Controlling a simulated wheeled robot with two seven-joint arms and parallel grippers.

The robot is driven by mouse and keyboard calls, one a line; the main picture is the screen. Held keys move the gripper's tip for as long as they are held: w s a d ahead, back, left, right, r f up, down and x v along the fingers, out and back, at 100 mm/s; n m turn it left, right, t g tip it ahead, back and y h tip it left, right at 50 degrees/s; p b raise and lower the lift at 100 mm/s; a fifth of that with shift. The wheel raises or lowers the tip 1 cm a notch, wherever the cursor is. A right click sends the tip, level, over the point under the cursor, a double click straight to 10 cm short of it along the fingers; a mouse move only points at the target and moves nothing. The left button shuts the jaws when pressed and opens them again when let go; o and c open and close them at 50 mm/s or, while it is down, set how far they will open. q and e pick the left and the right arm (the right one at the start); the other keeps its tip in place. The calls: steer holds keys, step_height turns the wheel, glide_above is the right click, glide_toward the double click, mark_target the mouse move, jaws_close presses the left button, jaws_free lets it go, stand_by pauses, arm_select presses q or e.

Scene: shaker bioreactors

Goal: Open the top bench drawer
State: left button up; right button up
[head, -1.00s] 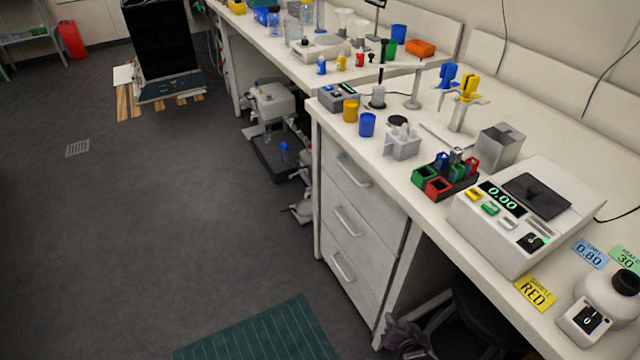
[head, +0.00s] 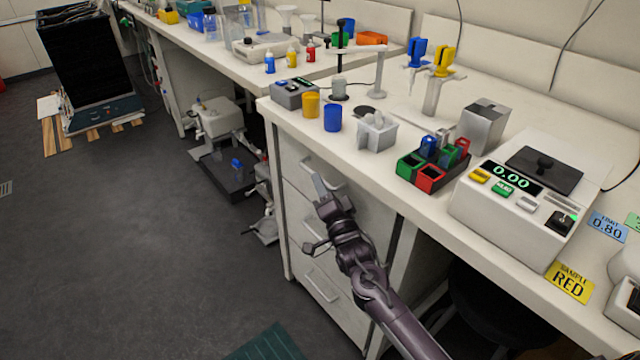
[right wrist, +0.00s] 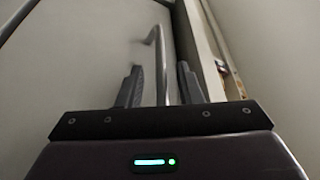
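The top bench drawer (head: 294,158) is the uppermost of three white fronts under the bench, and it looks flush with the cabinet. Its metal bar handle (head: 308,164) is partly covered by my right gripper (head: 323,183), which is at the handle. In the right wrist view, the handle (right wrist: 160,65) runs between the two fingers of my right gripper (right wrist: 162,85). The fingers stand apart, one on each side of the bar, with a gap visible at least on the left. My left gripper is not in view.
Below are the middle drawer, partly behind my right arm, and the lower drawer handle (head: 321,285). On the bench above stand a blue cup (head: 332,118), a yellow cup (head: 310,105) and a white device (head: 520,205). The floor (head: 150,250) before the drawers is clear.

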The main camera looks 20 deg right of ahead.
steer(key=shift+w+r, duration=0.1)
steer(key=shift+w, duration=0.5)
jaws_close()
steer(key=shift+a, duration=0.1)
